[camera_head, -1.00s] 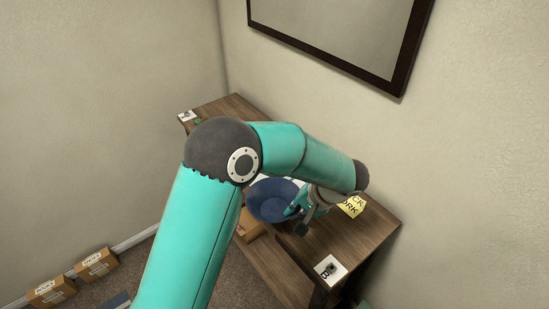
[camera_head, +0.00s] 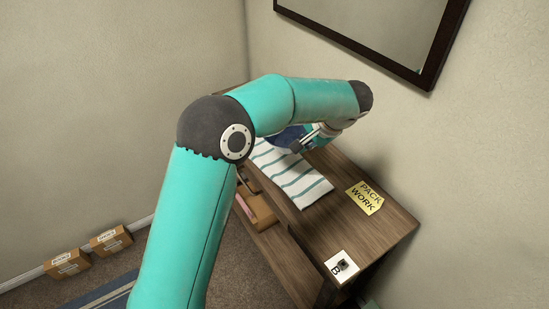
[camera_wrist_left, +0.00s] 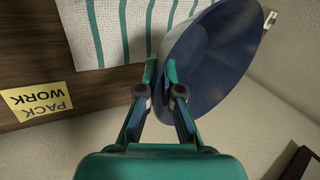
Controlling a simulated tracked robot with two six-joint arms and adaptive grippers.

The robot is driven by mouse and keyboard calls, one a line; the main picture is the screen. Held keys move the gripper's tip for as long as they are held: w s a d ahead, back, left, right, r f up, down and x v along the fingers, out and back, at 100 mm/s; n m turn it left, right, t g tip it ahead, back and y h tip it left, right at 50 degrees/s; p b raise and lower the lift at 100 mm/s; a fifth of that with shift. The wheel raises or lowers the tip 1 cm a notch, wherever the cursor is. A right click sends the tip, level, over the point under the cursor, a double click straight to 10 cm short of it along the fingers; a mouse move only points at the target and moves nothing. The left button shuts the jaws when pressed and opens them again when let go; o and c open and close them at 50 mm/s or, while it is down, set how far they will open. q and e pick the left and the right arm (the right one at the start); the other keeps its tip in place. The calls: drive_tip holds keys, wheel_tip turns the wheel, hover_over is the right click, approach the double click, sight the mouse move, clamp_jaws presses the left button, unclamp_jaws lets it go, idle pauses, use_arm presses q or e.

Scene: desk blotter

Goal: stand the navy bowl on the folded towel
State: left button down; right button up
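The navy bowl (camera_head: 288,138) shows partly in the head view, behind my left arm and gripper. In the left wrist view the bowl (camera_wrist_left: 215,65) is tilted, with its blue inside showing. My left gripper (camera_head: 312,140) has its fingers (camera_wrist_left: 163,72) closed on the bowl's rim. The folded towel (camera_head: 292,178), white with teal stripes, lies flat on the desk. The bowl is at the towel's far end in the head view and overlaps the towel (camera_wrist_left: 115,35) in the wrist view. Its height above the desk is unclear. My right gripper is not in view.
A yellow "PACK WORK" note (camera_head: 365,197) lies on the wooden desk (camera_head: 375,235) near the wall. A white card marked B (camera_head: 341,267) is at the near corner. Cardboard boxes (camera_head: 68,263) stand on the floor at left. The desk between towel and note is clear.

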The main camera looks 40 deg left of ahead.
use_arm(q)
drive_tip(key=shift+m+t, duration=0.5)
drive_tip(key=shift+m, duration=0.3)
drive_tip(key=a+r, duration=0.2)
drive_tip(key=w+a+r, duration=0.1)
drive_tip(key=a+r, duration=0.1)
drive_tip(key=w+a+r, duration=0.1)
drive_tip(key=a+r, duration=0.1)
drive_tip(key=shift+a+r+b, duration=0.1)
drive_tip(key=shift+r+b, duration=0.05)
drive_tip(key=shift+b, duration=0.15)
drive_tip(key=shift+w+a, duration=0.1)
drive_tip(key=shift+a, duration=0.15)
hover_over(282, 168)
drive_tip(key=d, duration=0.1)
wheel_tip(282, 168, down, 15)
drive_tip(key=shift+d+r, duration=0.15)
drive_tip(key=shift+s+f, duration=0.15)
drive_tip(key=shift+f, duration=0.95)
drive_tip(key=shift+s+f, duration=0.1)
drive_tip(key=shift+f, duration=1)
drive_tip(key=shift+f, duration=0.2)
drive_tip(key=shift+s+d+f+b, duration=0.1)
drive_tip(key=shift+s+f+b, duration=0.15)
drive_tip(key=shift+f+b, duration=0.6)
drive_tip(key=c, duration=1.3)
unclamp_jaws()
drive_tip(key=shift+w+r, duration=0.1)
drive_tip(key=shift+w, duration=0.05)
drive_tip(key=shift+r, duration=0.2)
